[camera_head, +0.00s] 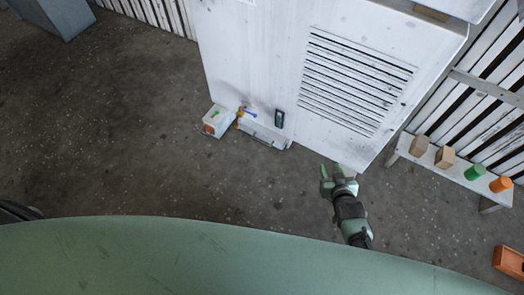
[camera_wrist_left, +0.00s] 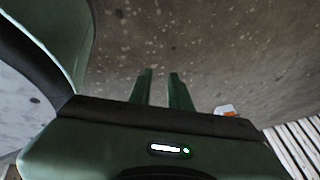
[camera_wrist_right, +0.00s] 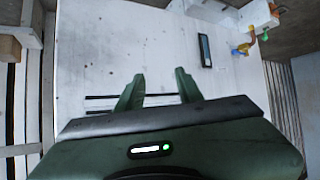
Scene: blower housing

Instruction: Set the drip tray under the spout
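A yellow spout with a blue handle (camera_head: 243,113) sits low on the white housing (camera_head: 262,55); it also shows in the right wrist view (camera_wrist_right: 243,48). An orange open-topped box (camera_head: 509,262), possibly the drip tray, lies at the lower right edge of the head view, partly cut off. My right gripper (camera_head: 335,173) is open and empty in front of the housing's lower right corner, apart from the spout and the box. The right wrist view shows its spread fingers (camera_wrist_right: 158,90). My left gripper (camera_wrist_left: 160,88) is open and empty above bare floor, out of the head view.
A bench (camera_head: 455,172) at right carries two wooden blocks, a green cylinder and an orange one. The floor between is clear.

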